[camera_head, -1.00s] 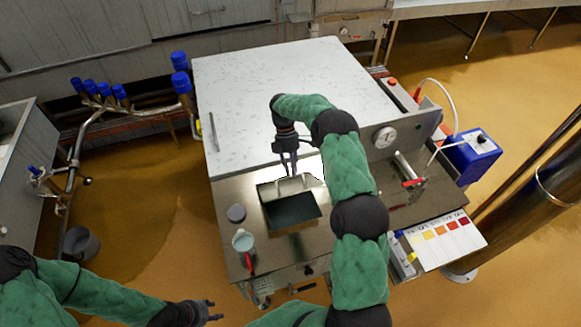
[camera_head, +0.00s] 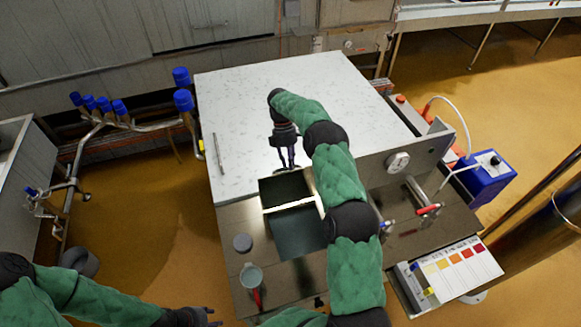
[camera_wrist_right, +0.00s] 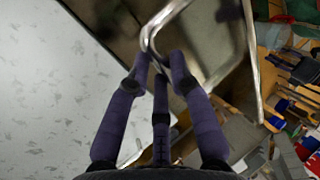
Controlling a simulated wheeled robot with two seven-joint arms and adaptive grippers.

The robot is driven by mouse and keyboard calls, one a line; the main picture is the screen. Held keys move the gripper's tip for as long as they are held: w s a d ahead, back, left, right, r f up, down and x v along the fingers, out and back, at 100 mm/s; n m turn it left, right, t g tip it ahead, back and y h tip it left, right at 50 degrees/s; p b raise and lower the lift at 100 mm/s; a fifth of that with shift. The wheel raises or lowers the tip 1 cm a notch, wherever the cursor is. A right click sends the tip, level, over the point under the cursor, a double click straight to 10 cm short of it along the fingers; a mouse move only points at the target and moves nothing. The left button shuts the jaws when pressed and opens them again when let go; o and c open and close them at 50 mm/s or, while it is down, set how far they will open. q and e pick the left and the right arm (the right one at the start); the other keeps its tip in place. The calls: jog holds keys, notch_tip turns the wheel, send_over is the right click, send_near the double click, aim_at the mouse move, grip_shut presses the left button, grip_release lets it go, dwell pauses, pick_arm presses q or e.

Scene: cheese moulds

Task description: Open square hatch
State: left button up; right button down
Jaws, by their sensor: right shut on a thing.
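The square hatch stands open in the steel top. Its dark lid (camera_head: 284,190) is raised and leans back toward the white slab, and a dark square opening (camera_head: 298,236) shows in front of it. My right gripper (camera_head: 287,164) is at the lid's far edge, shut on the hatch handle. In the right wrist view, the fingers close around a bent metal rod, the handle (camera_wrist_right: 148,38), beside the lid. My left gripper (camera_head: 212,317) is at the bottom left, away from the hatch, its fingers apart and empty.
A white speckled slab (camera_head: 240,110) covers the back. A gauge (camera_head: 398,162) and a red-tipped lever (camera_head: 427,209) are right of my right arm.

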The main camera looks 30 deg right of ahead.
jog(key=shift+w+f, duration=0.25)
jog(key=shift+f, duration=0.65)
jog(key=c, duration=1.3)
grip_release()
jog(key=shift+o, duration=1)
jog(key=shift+w+d, duration=0.15)
jog(key=shift+w, duration=0.05)
jog(key=v, duration=0.7)
jog(key=shift+r, duration=0.35)
jog(key=shift+w, duration=0.15)
